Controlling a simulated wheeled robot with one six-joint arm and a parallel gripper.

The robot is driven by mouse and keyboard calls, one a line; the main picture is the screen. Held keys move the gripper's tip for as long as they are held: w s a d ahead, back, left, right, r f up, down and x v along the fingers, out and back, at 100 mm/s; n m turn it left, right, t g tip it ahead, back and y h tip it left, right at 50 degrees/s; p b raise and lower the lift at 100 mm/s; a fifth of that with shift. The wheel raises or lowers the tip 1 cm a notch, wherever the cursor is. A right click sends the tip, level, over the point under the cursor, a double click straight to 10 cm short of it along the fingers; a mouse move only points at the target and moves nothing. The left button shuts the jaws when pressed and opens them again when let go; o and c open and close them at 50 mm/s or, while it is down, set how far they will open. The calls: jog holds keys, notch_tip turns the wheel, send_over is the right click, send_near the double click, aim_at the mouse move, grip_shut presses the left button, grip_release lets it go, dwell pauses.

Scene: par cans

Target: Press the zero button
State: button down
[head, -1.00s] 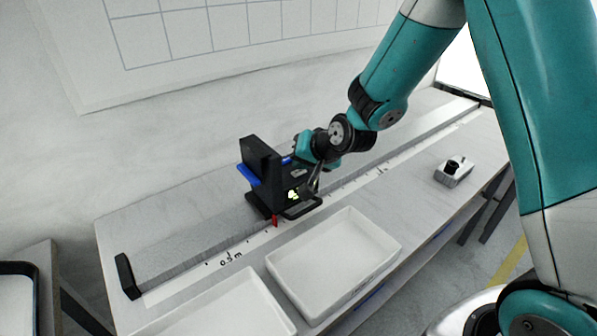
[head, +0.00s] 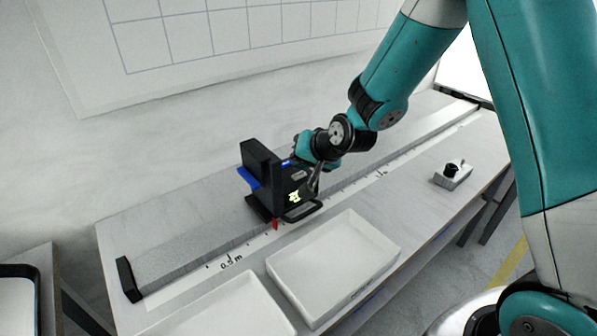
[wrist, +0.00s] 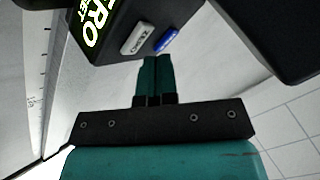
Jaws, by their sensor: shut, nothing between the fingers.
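A black measuring head (head: 272,178) sits on the long grey track, with a lit yellow-green display (head: 294,197) on its face. In the wrist view the display (wrist: 95,25) shows large letters ending in "RO" and smaller ones ending in "ET", partly cut off. A grey button (wrist: 137,39), apparently marked ZERO, sits on the same head next to a blue button (wrist: 167,40). My gripper (wrist: 157,58) is shut and empty, its fingertips close to both buttons. I cannot tell whether they touch. In the head view my gripper (head: 315,182) is at the head's right side.
Two white trays stand in front of the track, one whole tray (head: 333,267) and one partly cut off (head: 225,312). A small grey box with a black knob (head: 452,171) stands to the right. A scale strip (head: 330,195) runs along the track.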

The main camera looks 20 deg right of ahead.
aim_at(300, 175)
jog(key=shift+r, duration=0.15)
notch_tip(300, 175, up, 5)
jog(key=p, duration=0.3)
jog(key=shift+p, duration=0.4)
dwell(0.6)
jog(key=shift+s+a+r, duration=0.15)
jog(key=s+a+r+n+g, duration=0.1)
jog(key=s+r+n+g, duration=0.1)
jog(key=s, duration=0.8)
jog(key=s+a+r+n+g, duration=0.2)
jog(key=s+r+n, duration=0.3)
jog(key=s, duration=0.5)
jog(key=s+a+r+n+g, duration=0.2)
jog(key=s+r+n+g, duration=0.2)
jog(key=s, duration=0.6)
jog(key=shift+s+r, duration=0.35)
jog(key=shift+r, duration=0.5)
jog(key=c, duration=1.8)
grip_release()
jog(key=shift+c, duration=0.2)
